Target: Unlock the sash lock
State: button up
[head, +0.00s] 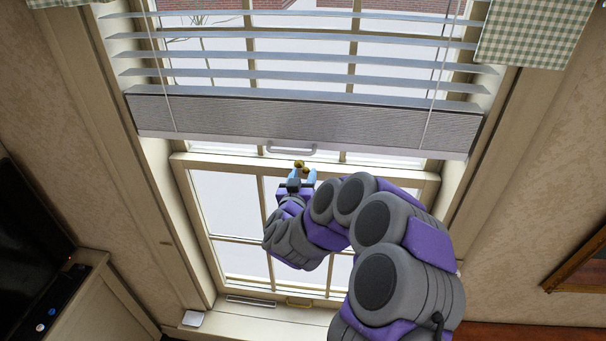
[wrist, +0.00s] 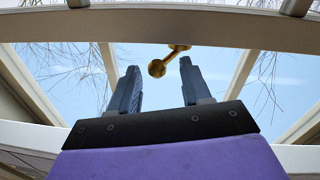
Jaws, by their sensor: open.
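The sash lock (head: 299,165) is a small brass piece on the meeting rail in the middle of the window. In the wrist view its brass lever with a ball end (wrist: 158,67) hangs between and just beyond my fingertips, nearer the left finger. In the wrist view the open fingers (wrist: 159,72) show a gap with nothing held. I cannot tell whether either finger touches the lever.
A brass sash lift (head: 299,303) sits at the window's bottom. A dark screen (head: 30,225) stands on a cabinet at left. A white object (head: 193,318) lies on the sill.

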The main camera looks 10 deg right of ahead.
jog(key=shift+w+d, duration=0.1)
jog(key=shift+w, duration=0.1)
jog(key=shift+d, duration=0.15)
jog(key=shift+c, duration=0.3)
grip_shut()
